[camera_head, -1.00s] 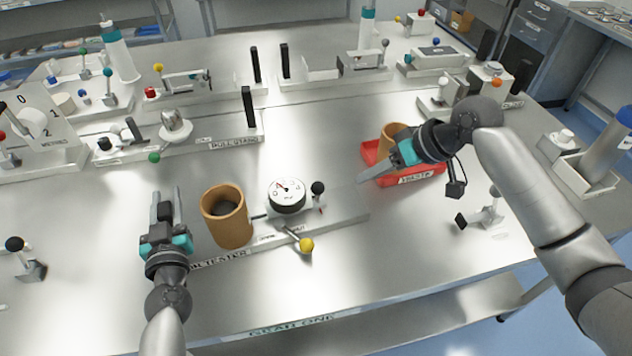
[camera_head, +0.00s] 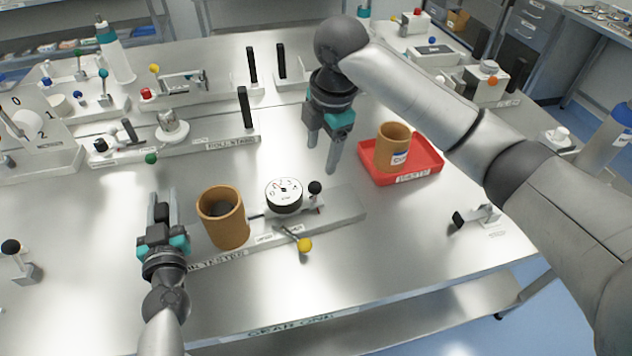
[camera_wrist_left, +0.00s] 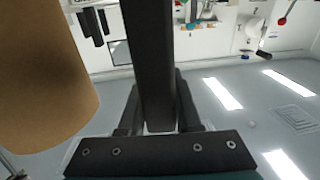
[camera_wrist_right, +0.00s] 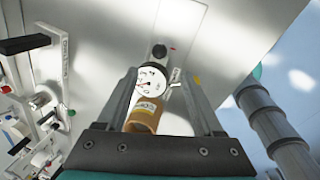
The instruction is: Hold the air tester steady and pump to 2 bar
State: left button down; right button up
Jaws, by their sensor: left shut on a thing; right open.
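The air tester has a flat grey base (camera_head: 345,207) on the table, with a round white gauge (camera_head: 284,194), a black-knobbed lever (camera_head: 315,188) and a yellow-ball lever (camera_head: 304,244). A brown hollow cylinder (camera_head: 222,216) stands upright at its left end. The gauge needle is too small to read surely. My left gripper (camera_head: 163,205) is shut on a black upright handle (camera_wrist_left: 148,60) left of the cylinder. My right gripper (camera_head: 323,157) is open and empty, pointing down above the table behind the black knob. The gauge (camera_wrist_right: 148,80) shows between its fingers in the right wrist view.
A red tray (camera_head: 430,168) with another brown cylinder (camera_head: 393,146) stands right of my right gripper. The roll stand (camera_head: 215,135) and other fixtures fill the back. A small black-ended fixture (camera_head: 478,216) stands front right. The table front is mostly clear.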

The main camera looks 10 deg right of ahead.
aim_at(317, 185)
jog(key=f, duration=0.3)
jog(key=w+f, duration=0.1)
jog(key=f, duration=0.3)
jog(key=w+f, duration=0.1)
jog(key=f, duration=0.3)
jog(key=shift+a+f, duration=0.15)
jog(key=shift+a, duration=0.15)
jog(key=shift+c, duration=0.3)
grip_shut()
dwell(0.6)
